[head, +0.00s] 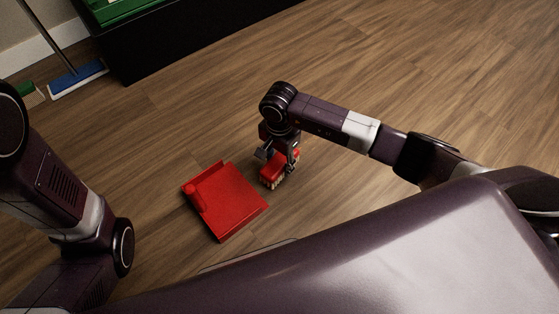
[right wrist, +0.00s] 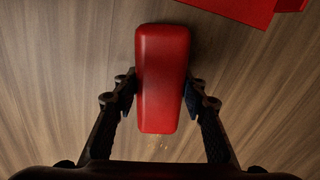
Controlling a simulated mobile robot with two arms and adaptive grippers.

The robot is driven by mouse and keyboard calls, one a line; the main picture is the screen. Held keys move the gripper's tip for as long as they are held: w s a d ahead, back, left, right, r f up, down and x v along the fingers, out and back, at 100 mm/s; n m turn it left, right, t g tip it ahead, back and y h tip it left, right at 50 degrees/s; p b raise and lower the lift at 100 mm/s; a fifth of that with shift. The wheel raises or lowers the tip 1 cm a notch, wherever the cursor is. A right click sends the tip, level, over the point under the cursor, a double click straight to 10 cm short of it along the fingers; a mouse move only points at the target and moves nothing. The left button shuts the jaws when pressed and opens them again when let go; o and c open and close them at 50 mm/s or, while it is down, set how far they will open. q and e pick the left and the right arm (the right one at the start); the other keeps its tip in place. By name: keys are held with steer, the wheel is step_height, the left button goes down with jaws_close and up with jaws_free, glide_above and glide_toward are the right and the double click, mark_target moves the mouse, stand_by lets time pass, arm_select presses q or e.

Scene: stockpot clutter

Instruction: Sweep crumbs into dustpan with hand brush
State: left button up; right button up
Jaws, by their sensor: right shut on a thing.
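A red hand brush (head: 273,175) with pale bristles is held at floor level just right of the dustpan, bristles down. My right gripper (head: 279,156) is shut on it. In the right wrist view the brush's smooth red back (right wrist: 162,75) sits between the two fingers of the gripper (right wrist: 162,92). The red dustpan (head: 228,200) lies on the floor, a small gap left of the brush; its corner (right wrist: 235,8) shows at the top right of the right wrist view.
The wooden floor (head: 400,70) is clear around the brush and dustpan. A black cabinet or box (head: 190,40) with green things on it stands at the back left. A blue broom (head: 77,77) and a green brush head (head: 32,95) stand by the wall.

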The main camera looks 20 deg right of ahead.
steer(key=shift+f+b, duration=0.4)
steer(key=shift+f, duration=0.3)
stand_by(0.7)
